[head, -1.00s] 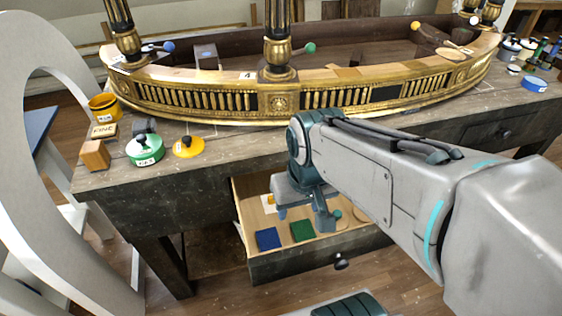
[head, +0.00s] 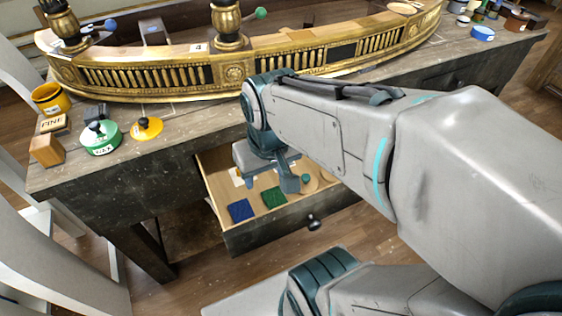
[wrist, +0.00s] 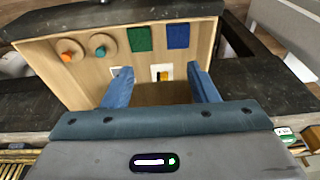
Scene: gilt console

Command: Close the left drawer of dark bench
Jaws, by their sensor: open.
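The left drawer (head: 268,236) of the dark bench (head: 165,185) is pulled out, with a dark front and a round black knob (head: 313,222). Inside it lie a blue square (head: 241,210), a green square (head: 274,197) and round wooden discs. My gripper (head: 272,184) is over the drawer's interior, pointing down. In the wrist view its two blue fingers (wrist: 160,88) are spread apart with nothing between them. The wrist view also shows the drawer's pale wooden floor (wrist: 185,60) and its dark front along the top. Whether the fingertips touch the drawer is unclear.
A gilt curved console piece (head: 240,70) spans the bench top. A yellow pot (head: 51,99), a green-lidded tin (head: 101,139), a yellow knobbed disc (head: 147,128) and a wooden block (head: 46,150) stand at the left. White chair parts (head: 50,245) are at lower left. Floor lies before the drawer.

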